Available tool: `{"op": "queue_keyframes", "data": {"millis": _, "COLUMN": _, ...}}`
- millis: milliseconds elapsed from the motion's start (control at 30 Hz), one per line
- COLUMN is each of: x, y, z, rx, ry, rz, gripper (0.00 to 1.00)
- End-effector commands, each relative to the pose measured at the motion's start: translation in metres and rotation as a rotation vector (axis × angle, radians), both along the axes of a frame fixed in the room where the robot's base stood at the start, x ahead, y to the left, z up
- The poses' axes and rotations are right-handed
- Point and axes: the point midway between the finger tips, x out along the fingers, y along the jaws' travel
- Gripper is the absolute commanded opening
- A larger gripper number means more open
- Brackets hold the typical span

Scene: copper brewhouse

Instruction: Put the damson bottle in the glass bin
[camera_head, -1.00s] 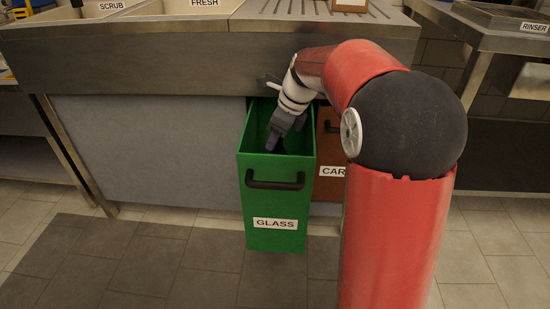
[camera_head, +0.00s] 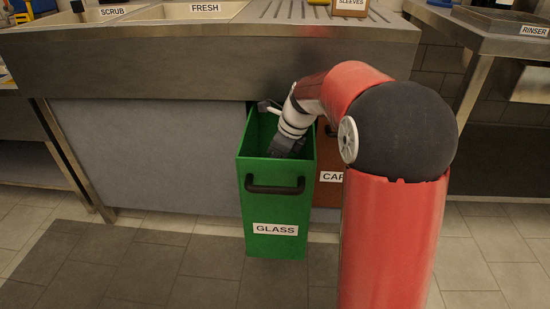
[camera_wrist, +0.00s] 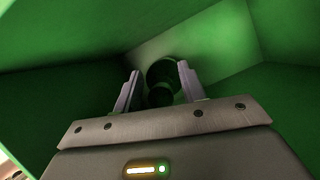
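The green glass bin (camera_head: 274,207), labelled GLASS, stands pulled out from under the counter, its top open. My gripper (camera_head: 285,147) reaches down into it, its fingertips hidden behind the bin's front wall. In the wrist view my gripper (camera_wrist: 158,82) has its two fingers spread apart, inside the green walls of the bin (camera_wrist: 70,55). A dark rounded bottle (camera_wrist: 160,75) shows end-on between and beyond the fingertips, with gaps beside its narrower part. It looks like the damson bottle, though its colour is lost in the green shade. I cannot tell whether it rests on the bin's floor.
A brown bin (camera_head: 328,190), its label partly hidden, stands just right of the green one, behind my arm. The counter (camera_head: 200,55) overhangs both, with basins labelled SCRUB and FRESH and a SLEEVES box (camera_head: 349,8) on top. The floor in front is clear.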

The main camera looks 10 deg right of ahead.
Motion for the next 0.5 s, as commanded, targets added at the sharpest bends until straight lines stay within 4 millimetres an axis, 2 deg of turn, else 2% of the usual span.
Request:
{"op": "queue_keyframes", "data": {"millis": 333, "x": 0.000, "y": 0.000, "z": 0.003, "rx": -0.001, "ry": -0.001, "rz": 0.001, "gripper": 0.43}}
{"op": "queue_keyframes", "data": {"millis": 500, "x": -0.004, "y": -0.007, "z": 0.027, "rx": -0.001, "ry": -0.004, "rz": -0.001, "gripper": 0.43}}
